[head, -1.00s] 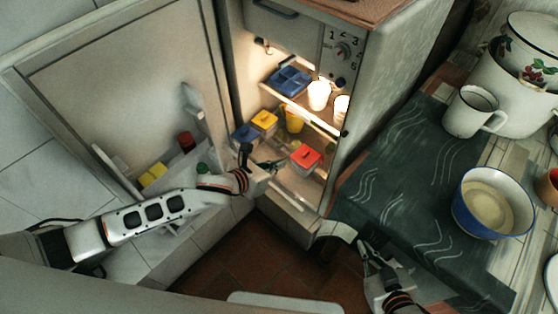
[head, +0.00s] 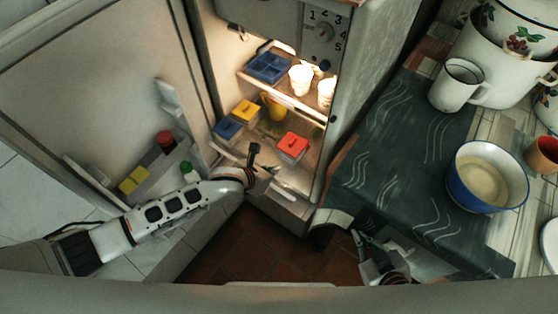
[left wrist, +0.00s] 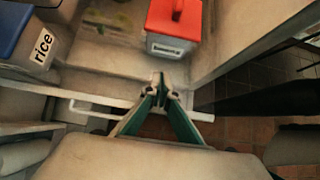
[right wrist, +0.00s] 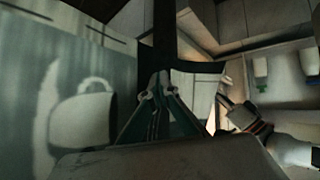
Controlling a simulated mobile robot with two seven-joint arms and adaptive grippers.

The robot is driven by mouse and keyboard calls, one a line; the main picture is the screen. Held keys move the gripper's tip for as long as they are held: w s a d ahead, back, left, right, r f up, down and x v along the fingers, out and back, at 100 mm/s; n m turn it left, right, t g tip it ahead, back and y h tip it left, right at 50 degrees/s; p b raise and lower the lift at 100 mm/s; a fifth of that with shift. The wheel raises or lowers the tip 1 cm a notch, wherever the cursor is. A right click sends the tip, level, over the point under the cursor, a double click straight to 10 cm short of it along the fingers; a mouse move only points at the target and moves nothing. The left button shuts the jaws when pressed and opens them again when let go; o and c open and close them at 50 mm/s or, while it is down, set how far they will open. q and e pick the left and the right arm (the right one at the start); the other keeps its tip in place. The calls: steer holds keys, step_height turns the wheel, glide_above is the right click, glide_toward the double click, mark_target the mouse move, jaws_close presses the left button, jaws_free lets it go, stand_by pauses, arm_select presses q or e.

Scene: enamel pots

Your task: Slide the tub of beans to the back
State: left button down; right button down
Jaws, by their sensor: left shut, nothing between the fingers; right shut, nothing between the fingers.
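A tub with a red lid (head: 292,147) stands on the lower shelf of the open fridge, near its front right. It also shows at the top of the left wrist view (left wrist: 173,22), with a green-edged label too small to read for sure. A blue-lidded tub (head: 227,129), labelled "rice" in the left wrist view (left wrist: 30,45), and a yellow-lidded tub (head: 246,112) stand to its left. Which tub holds beans I cannot tell. My left gripper (head: 270,168) is shut and empty at the shelf front, apart from the red tub. My right gripper (head: 356,236) is shut and empty by the counter.
A yellow mug (head: 273,106) stands behind the tubs. The upper shelf holds a blue tray (head: 268,68) and white cups (head: 300,80). The open door (head: 100,90) is at left. The counter (head: 400,160) at right carries a white mug (head: 457,86) and a blue-rimmed bowl (head: 486,178).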

mark_target(284, 158)
arm_select(q)
steer(key=shift+w+d+r, duration=0.1)
steer(key=shift+w+d, duration=0.35)
steer(key=shift+w, duration=0.2)
steer(key=shift+w+d+r, duration=0.1)
steer(key=shift+w+d, duration=0.35)
steer(key=shift+w, duration=0.3)
steer(key=shift+d, duration=0.1)
arm_select(e)
steer(key=shift+w, duration=0.15)
